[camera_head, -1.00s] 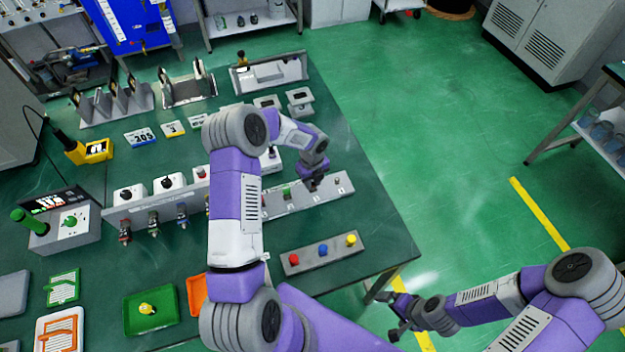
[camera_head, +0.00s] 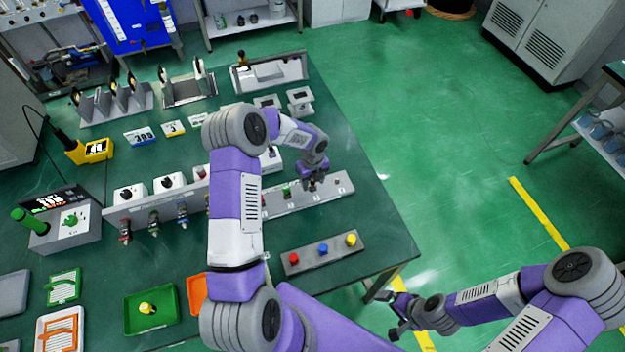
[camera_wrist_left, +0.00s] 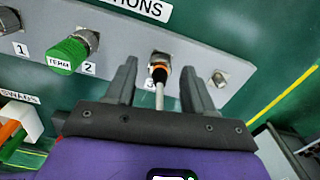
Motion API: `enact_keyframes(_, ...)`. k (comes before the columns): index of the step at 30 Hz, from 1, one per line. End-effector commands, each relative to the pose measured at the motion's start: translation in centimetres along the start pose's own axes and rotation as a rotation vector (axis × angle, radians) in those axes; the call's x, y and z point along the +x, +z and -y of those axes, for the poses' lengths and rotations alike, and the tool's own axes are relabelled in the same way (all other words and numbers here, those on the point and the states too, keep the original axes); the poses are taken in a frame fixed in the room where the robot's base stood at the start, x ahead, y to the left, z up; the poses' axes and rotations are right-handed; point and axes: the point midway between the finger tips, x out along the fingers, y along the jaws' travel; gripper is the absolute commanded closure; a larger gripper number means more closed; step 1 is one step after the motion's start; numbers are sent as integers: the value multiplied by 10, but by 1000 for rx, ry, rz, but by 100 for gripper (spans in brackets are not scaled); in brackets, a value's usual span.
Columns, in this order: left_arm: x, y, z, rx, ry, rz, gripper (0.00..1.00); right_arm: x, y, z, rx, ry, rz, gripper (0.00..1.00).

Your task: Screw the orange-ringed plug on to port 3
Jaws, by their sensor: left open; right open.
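The orange-ringed plug (camera_wrist_left: 159,73) is at port 3 (camera_wrist_left: 158,57) in the left wrist view. It has a dark body, an orange ring and a pale cable running back toward my wrist. Its end meets the metal port, but I cannot tell how far the ring is screwed on. My left gripper (camera_wrist_left: 159,68) is open, with one finger on each side of the plug and gaps between. In the head view my left gripper (camera_head: 313,184) is over the grey port panel (camera_head: 335,189). My right gripper (camera_head: 396,316) is open and empty, off the table's right side.
A green-capped connector (camera_wrist_left: 68,54) is on port 2, and port 1 (camera_wrist_left: 9,20) is left of it. Another metal port (camera_wrist_left: 219,78) is to the right. A button strip (camera_head: 322,252) lies in front of the panel. A green tray (camera_head: 151,309) is at the front left.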

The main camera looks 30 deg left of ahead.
Motion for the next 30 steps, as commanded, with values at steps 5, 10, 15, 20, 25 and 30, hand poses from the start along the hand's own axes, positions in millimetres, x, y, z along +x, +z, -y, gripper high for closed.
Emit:
enact_keyframes(5,-18,1,0,0,-2,3,47,-2,0,1,0,0,0,0)
enact_keyframes(10,-48,1,0,0,-2,3,47,-5,0,2,0,0,0,0)
enact_keyframes(15,-69,1,0,0,-2,2,47,-7,0,2,0,0,0,0)
enact_keyframes(20,-76,0,0,1,0,0,47,-7,0,3,0,0,0,0)
enact_keyframes(25,-76,0,0,1,0,0,47,-7,0,3,0,0,0,0)
enact_keyframes(30,-76,0,0,0,0,0,47,-7,0,3,0,0,0,0)
